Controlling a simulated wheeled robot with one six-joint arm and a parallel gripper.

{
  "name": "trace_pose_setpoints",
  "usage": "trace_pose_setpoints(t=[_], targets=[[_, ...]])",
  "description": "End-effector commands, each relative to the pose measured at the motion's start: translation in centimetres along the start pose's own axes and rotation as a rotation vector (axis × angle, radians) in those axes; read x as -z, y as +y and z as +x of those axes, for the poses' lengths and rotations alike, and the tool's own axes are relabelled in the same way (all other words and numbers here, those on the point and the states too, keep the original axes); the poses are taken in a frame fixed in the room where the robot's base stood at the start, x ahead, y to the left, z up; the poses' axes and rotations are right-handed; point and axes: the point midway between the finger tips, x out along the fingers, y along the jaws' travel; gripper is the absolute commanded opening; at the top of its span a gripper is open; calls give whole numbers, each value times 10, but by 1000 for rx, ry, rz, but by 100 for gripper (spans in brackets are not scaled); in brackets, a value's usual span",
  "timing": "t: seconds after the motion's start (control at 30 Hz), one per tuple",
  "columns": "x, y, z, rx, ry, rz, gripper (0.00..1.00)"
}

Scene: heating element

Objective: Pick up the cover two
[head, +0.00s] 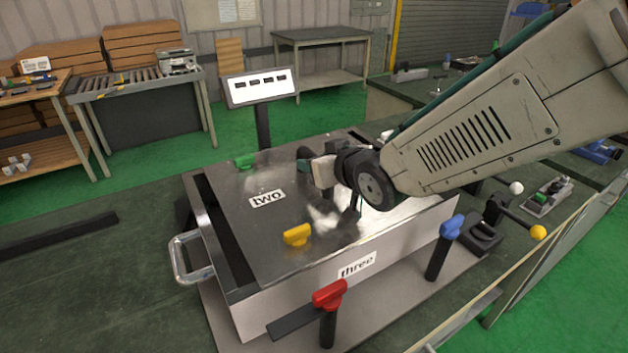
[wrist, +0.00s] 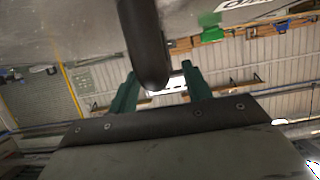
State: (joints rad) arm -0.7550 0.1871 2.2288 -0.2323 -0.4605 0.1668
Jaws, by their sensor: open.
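The cover two (head: 235,215) is a flat metal plate labelled "two", lying on top of a metal box (head: 310,285). In the wrist view, the cover (wrist: 60,35) fills the upper part. A dark rounded bar (wrist: 145,40), which looks like a handle on the cover, comes down into the space between my fingers. My gripper (head: 306,165) is over the cover, right of the "two" label. In the wrist view, my gripper (wrist: 160,72) shows two green fingers apart, one on each side of the bar. The arm hides the cover's right part in the head view.
A yellow knob (head: 297,235) and a green knob (head: 245,161) sit at the cover's edges. A red-topped post (head: 329,295) and a blue-topped post (head: 451,228) stand in front of the box. A side handle (head: 184,260) is at its left. A display (head: 261,86) stands behind.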

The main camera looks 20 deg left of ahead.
Motion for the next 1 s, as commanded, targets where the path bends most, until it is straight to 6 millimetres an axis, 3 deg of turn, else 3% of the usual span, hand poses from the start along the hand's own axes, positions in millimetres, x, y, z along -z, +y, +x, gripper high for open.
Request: trace_pose_setpoints(t=[0.13, 0.3, 1.0], targets=[[0, 0, 0, 0, 1, 0, 46], [0, 0, -1, 0, 0, 0, 0], [0, 0, -1, 0, 0, -1, 0]])
